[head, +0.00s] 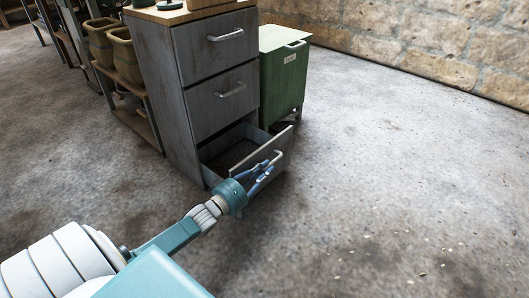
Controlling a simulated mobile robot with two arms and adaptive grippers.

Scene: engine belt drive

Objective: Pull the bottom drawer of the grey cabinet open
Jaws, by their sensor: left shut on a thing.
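The grey cabinet (181,85) stands upright with three drawers in its front. Its bottom drawer (247,167) is pulled partly out, and its dark inside shows. The top and middle drawers are shut. My left gripper (271,165) is at the front of the bottom drawer, shut on its metal handle (277,158). The gripper's fingers hide part of the handle and of the drawer front. My right gripper is not in view.
A green cabinet (281,83) stands to the right of the grey one. A shelf with clay pots (122,55) stands to its left. A stone wall (430,40) runs behind. The concrete floor (390,190) at right and in front is clear.

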